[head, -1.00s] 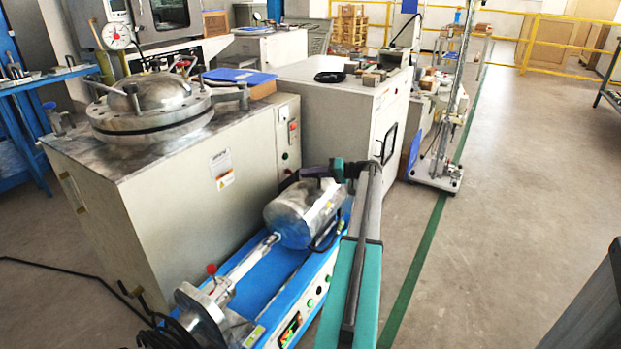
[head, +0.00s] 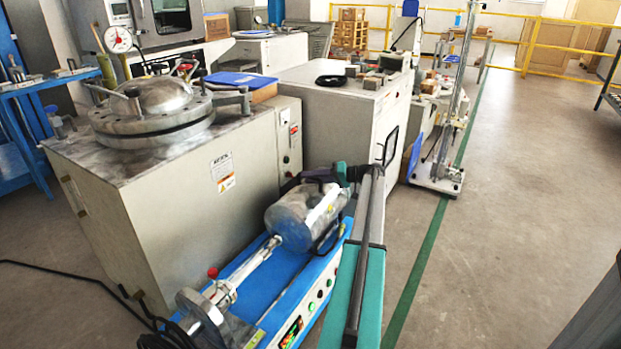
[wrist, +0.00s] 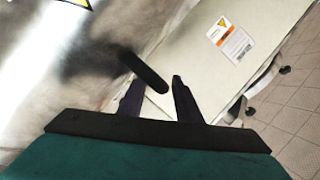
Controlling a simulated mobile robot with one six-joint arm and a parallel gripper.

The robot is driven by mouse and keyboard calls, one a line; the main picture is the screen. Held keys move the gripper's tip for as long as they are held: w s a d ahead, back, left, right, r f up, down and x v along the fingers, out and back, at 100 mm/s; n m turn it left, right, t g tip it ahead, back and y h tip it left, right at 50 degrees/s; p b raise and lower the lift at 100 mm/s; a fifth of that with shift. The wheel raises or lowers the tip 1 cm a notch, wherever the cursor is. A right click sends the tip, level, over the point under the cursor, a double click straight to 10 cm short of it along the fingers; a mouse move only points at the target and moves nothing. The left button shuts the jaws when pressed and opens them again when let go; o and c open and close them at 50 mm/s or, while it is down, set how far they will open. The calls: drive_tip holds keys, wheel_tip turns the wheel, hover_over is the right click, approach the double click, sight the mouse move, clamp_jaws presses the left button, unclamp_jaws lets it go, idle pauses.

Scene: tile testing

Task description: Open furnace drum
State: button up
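The furnace drum (head: 297,220) is a silver cylinder lying on a blue bench machine (head: 258,277), in the lower middle of the head view. It looks closed, though its seam is hard to make out. My gripper (wrist: 158,90) is at the drum's far upper right side. In the wrist view its two dark fingers are apart, with a short black handle (wrist: 146,74) at or between their tips. I cannot tell whether they touch it. The drum's blurred metal surface (wrist: 50,60) fills the left of the wrist view. My arm hides part of the drum's right side in the head view.
A grey cabinet (head: 165,225) with a round lidded vessel (head: 150,115) stands close behind the drum. Another white cabinet (head: 345,125) is beyond my arm. A black cable (head: 60,270) runs over the floor at left. The floor (head: 480,270) at right is clear.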

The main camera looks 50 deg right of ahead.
drive_tip(key=p+v, duration=0.3)
drive_tip(key=v, duration=1)
drive_tip(key=shift+p, duration=0.4)
drive_tip(key=shift+s, duration=0.15)
